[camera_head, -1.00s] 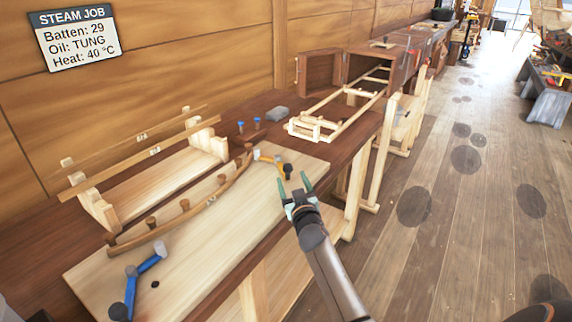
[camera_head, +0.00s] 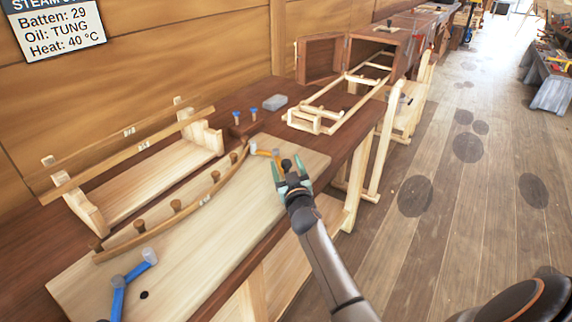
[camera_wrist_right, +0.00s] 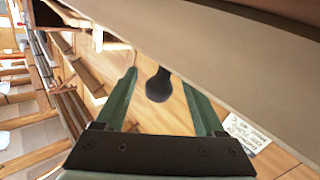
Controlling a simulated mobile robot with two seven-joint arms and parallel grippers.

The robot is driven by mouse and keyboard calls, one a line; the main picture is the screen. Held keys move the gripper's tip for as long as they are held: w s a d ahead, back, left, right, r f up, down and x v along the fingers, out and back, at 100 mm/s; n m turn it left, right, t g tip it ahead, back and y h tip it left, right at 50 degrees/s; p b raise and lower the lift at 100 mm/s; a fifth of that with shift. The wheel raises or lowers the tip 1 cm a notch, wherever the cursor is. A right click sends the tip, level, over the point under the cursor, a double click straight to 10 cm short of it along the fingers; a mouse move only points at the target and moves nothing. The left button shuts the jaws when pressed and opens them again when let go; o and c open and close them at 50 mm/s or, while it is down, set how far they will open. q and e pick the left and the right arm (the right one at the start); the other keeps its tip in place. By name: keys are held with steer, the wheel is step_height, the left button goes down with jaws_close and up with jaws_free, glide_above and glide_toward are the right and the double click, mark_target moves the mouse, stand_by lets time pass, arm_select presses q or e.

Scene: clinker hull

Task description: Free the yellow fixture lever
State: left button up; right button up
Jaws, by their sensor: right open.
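The yellow fixture lever (camera_head: 264,152) lies at the far end of the pale board (camera_head: 225,222), by the end of a bent batten (camera_head: 165,222). It has a grey end and a black knob (camera_head: 286,164). My right gripper (camera_head: 290,172) is open at the knob, with its green fingers on either side. In the right wrist view the black knob (camera_wrist_right: 158,86) shows between the two spread fingers, and I cannot tell whether they touch it. The rest of the lever is not clear there. My left gripper is not in view.
A blue lever (camera_head: 130,280) sits at the near end of the board. Several brown pegs line the batten. Behind stands a pale rack (camera_head: 140,185) with straight battens. A grey block (camera_head: 274,102) and a wooden frame (camera_head: 318,117) lie further back.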

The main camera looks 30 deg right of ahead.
steer(key=shift+c, duration=0.2)
jaws_close()
stand_by(1.1)
